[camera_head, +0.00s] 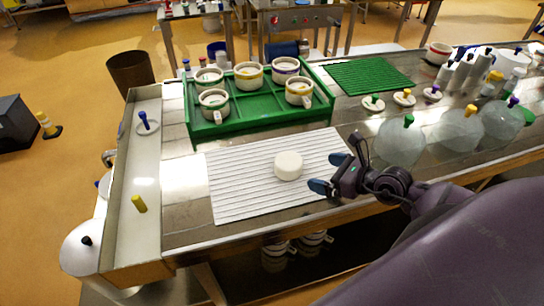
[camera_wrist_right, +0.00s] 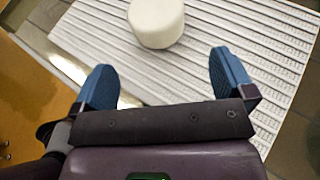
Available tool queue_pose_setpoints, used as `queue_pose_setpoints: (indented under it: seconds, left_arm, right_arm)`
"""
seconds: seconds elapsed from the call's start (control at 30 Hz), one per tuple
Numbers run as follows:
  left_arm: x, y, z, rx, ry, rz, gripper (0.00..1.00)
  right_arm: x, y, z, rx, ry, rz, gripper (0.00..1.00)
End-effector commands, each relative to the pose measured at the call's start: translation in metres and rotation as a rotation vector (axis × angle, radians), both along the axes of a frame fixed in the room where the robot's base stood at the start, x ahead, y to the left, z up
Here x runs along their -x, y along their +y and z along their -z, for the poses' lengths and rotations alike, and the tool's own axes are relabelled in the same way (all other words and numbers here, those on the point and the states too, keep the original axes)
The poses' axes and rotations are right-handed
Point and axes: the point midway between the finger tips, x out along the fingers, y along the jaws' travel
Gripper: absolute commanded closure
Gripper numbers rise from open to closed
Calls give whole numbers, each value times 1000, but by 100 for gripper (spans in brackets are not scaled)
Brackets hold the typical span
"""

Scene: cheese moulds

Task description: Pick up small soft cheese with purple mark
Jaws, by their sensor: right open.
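A small white round cheese (camera_head: 288,166) stands on the white ribbed mat (camera_head: 235,195). I see no purple mark on it. My right gripper (camera_head: 329,172) is open and empty just right of the cheese, with its blue fingers pointing towards it. In the right wrist view the cheese (camera_wrist_right: 156,22) lies ahead of the open fingers of my gripper (camera_wrist_right: 163,75), apart from them and between their lines. A white mould with a purple band (camera_head: 286,66) is in the green tray (camera_head: 236,128). My left gripper is not in view.
Several other banded moulds stand in the green tray behind the mat. A green ribbed mat (camera_head: 368,75) lies back right. Clear rounded vessels (camera_head: 400,142) with coloured knobs stand right of my right gripper. The ribbed mat around the cheese is clear.

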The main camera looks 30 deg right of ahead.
Motion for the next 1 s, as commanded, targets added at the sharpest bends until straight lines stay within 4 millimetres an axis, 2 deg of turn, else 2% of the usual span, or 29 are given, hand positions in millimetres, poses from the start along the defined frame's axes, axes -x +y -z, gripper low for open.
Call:
queue_pose_setpoints:
  seconds: [0.17, 0.4, 0.77, 1.0]
  left_arm:
    - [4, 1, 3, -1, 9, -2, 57]
    - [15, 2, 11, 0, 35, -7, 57]
    - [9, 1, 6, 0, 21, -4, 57]
    - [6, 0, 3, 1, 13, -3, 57]
  right_arm:
    - [-6, 2, 3, 0, 0, 1, 0]
    - [-34, 14, 15, -2, -1, 2, 0]
    - [-55, 25, 25, -1, -1, 0, 0]
    - [-82, 39, 38, -1, -1, 0, 0]
